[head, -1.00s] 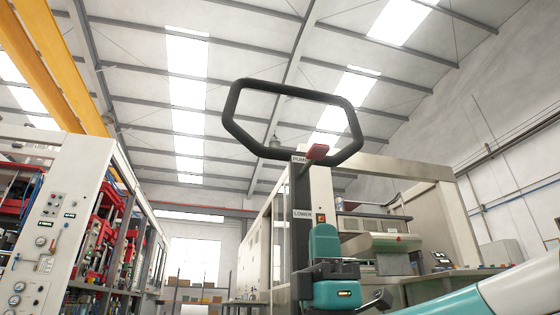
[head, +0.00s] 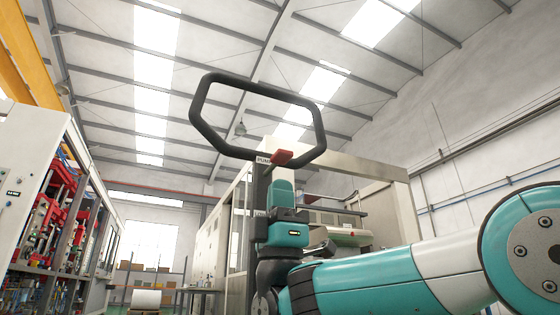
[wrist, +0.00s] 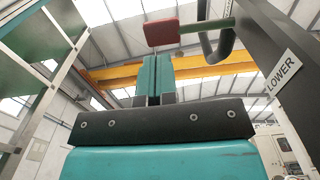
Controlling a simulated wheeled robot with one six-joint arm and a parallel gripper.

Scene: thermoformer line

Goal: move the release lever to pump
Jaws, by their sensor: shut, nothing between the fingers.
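The release lever has a red knob (head: 282,158) on a short arm at the top of the dark post. In the head view the knob is level with the PUMP label (head: 263,159). My gripper (head: 281,186) is upright just below the knob, its teal fingers together and empty. In the wrist view the closed fingertips (wrist: 154,62) point up at the red knob (wrist: 176,33), with a small gap in the picture; I cannot tell whether they touch. The LOWER label (wrist: 283,72) is on the post to the right, below the knob.
A black loop handle (head: 318,130) rises above and around the lever. The dark post (wrist: 262,40) is close on my gripper's right in the wrist view. A machine with red parts (head: 62,200) is on the left, and a pale machine enclosure (head: 400,215) is behind.

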